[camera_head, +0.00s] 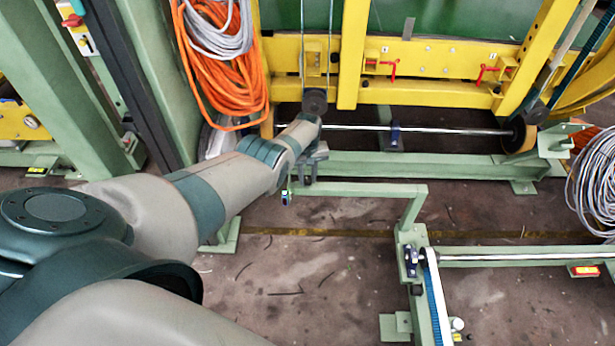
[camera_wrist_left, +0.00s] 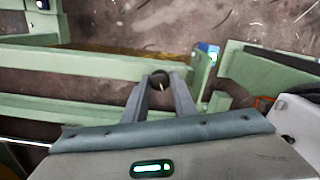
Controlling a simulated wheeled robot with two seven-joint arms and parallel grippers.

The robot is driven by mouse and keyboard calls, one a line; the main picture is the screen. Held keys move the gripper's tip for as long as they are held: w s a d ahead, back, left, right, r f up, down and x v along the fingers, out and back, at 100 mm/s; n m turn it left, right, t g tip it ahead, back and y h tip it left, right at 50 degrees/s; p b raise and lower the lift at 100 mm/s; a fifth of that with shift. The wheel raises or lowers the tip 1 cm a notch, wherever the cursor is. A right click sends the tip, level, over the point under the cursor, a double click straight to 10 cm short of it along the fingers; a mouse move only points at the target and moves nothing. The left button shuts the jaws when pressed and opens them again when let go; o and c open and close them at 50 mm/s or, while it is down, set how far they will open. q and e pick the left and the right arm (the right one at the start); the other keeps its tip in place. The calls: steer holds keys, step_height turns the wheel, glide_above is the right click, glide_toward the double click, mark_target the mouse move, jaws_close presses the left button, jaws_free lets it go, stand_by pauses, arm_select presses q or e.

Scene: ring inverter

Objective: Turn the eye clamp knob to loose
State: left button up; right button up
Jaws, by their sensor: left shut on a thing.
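My left arm reaches from the lower left to the green frame in the middle of the head view. My left gripper (camera_head: 308,168) is small and partly hidden by its own wrist there. In the left wrist view its two grey fingers (camera_wrist_left: 160,98) converge on a small dark round piece, which looks like the knob (camera_wrist_left: 160,77). The fingers are shut on it at their tips. Only the knob's dark rounded end shows; its marking and turn position cannot be read. In the head view I cannot make the knob out. My right gripper is in neither view.
A yellow frame (camera_head: 440,52) with red levers (camera_head: 393,67) stands behind. A steel shaft (camera_head: 420,130) runs along its foot. A green rail (camera_head: 365,189) lies close to the gripper. Orange cable (camera_head: 225,85) hangs at left. The floor (camera_head: 300,285) in front is mostly clear.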

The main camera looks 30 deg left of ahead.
arm_select(q)
steer(key=shift+n, duration=0.6)
steer(key=o, duration=1)
steer(key=shift+o, duration=0.2)
